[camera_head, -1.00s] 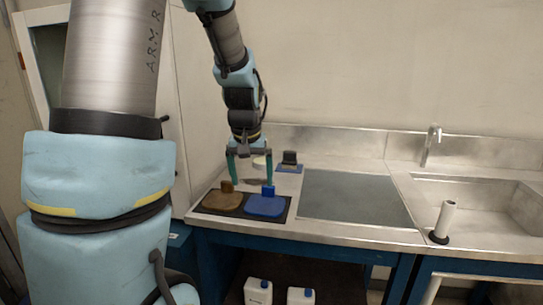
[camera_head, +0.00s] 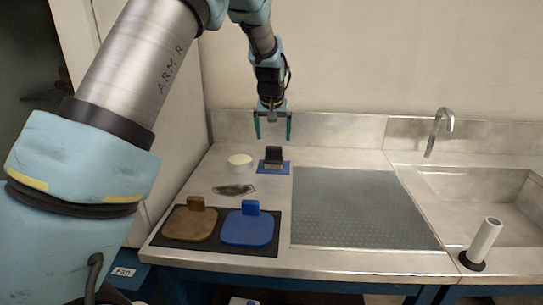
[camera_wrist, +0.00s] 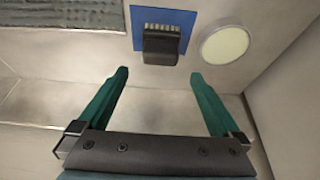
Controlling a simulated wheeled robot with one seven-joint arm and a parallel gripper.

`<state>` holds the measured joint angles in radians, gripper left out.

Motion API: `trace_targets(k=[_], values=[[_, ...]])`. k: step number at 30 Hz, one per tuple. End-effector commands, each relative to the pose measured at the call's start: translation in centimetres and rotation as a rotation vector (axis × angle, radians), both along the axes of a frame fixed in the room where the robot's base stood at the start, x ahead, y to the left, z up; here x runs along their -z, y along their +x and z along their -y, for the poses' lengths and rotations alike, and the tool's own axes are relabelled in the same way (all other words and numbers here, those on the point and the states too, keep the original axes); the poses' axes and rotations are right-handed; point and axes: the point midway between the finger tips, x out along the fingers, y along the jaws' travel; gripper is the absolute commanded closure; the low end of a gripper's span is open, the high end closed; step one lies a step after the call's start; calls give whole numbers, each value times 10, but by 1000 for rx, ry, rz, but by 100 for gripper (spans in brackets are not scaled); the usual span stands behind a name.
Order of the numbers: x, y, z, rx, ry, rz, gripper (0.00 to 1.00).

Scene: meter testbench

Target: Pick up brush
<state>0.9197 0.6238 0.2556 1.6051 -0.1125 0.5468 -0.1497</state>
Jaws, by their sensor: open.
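The brush (camera_head: 273,157) has a black block handle and pale bristles. It rests on a small blue mat (camera_head: 284,169) at the back left of the steel counter. In the wrist view the brush (camera_wrist: 161,46) lies beyond the fingertips, roughly midway between them, with its bristles toward the top edge on the blue mat (camera_wrist: 186,18). My gripper (camera_head: 272,136) is open and empty. It hangs above and behind the brush in the head view. The gripper's two green fingers (camera_wrist: 160,80) are wide apart and do not touch the brush.
A white round dish (camera_head: 240,159) sits left of the brush. A dark flat item (camera_head: 234,190) lies in front of it. Brown (camera_head: 190,224) and blue (camera_head: 248,229) handled blocks rest on a black mat (camera_head: 163,243). A grey panel (camera_head: 360,210), a sink (camera_head: 490,196) and a white cylinder (camera_head: 485,241) are to the right.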

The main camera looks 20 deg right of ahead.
Motion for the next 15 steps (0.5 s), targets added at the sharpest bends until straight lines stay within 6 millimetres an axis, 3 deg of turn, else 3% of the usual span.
trace_targets(k=[7, 15], values=[[17, 5, 2, -2, 2, -3, 0], [52, 14, 7, -1, 1, -3, 0]])
